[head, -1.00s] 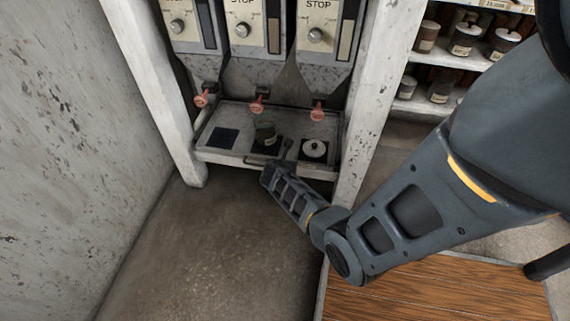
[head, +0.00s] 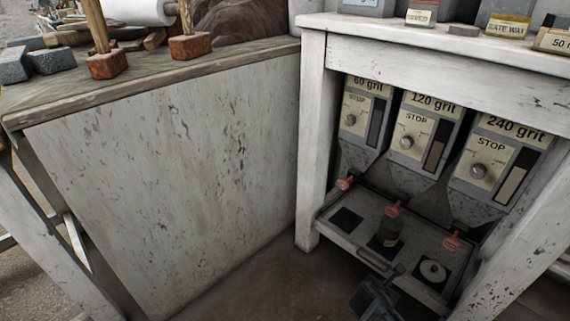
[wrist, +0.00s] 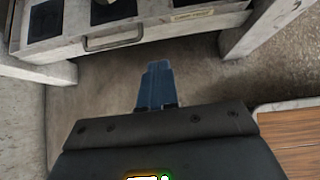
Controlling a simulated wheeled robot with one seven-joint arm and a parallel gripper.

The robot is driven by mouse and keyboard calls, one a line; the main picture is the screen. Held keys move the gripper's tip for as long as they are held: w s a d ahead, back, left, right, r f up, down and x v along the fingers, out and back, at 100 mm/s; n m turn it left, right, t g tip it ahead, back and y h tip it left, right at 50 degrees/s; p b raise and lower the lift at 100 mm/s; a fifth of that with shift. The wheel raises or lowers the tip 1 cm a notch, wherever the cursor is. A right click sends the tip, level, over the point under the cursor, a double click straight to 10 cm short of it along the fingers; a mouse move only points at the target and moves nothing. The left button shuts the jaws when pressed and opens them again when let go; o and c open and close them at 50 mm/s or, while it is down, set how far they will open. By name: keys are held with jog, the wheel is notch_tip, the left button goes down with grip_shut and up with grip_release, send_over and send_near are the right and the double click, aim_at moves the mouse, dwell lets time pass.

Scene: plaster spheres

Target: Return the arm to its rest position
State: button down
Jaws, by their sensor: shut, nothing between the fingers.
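My gripper (wrist: 157,84) shows in the wrist view as two blue fingers pressed together with nothing between them. It points at the bare floor in front of a pull-out tray (wrist: 155,29) and is apart from it. In the head view only the dark end of my arm (head: 376,298) shows at the bottom edge, in front of the tray (head: 352,245); the rest is out of frame. The left dark square (head: 346,219) is bare.
Three grit dispensers (head: 406,140) with red valves hang above the tray inside a white frame (head: 311,140). A speckled white panel (head: 160,170) under a workbench stands at left. The floor (head: 270,285) before the tray is clear. A wooden board (wrist: 295,140) shows at right.

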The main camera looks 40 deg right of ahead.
jog(key=s+a+r+m+t+y, duration=0.2)
jog(key=s+a+t, duration=0.1)
jog(key=a, duration=0.4)
jog(key=s+a+r+m+t+y, duration=0.1)
jog(key=s+a+r+m+t, duration=0.15)
jog(key=a, duration=0.35)
jog(key=s+a+r+m+t+y, duration=0.2)
jog(key=s+a+r+m+t, duration=0.1)
jog(key=a+r, duration=0.45)
jog(key=s+a+r+m+t+y, duration=0.3)
jog(key=a+r+m, duration=0.1)
jog(key=a+r, duration=0.35)
jog(key=s+a+r+m+t+p, duration=0.1)
jog(key=a+r+m+p, duration=0.1)
jog(key=r+p, duration=0.7)
jog(key=s+a+r+m+t+y+p, duration=0.1)
jog(key=r+m+p, duration=0.4)
jog(key=r, duration=2.1)
jog(key=a+t+p, duration=0.1)
jog(key=p, duration=0.3)
jog(key=shift+s+a+r+y, duration=0.2)
jog(key=shift+s+a+y, duration=0.1)
jog(key=shift+s+a, duration=0.05)
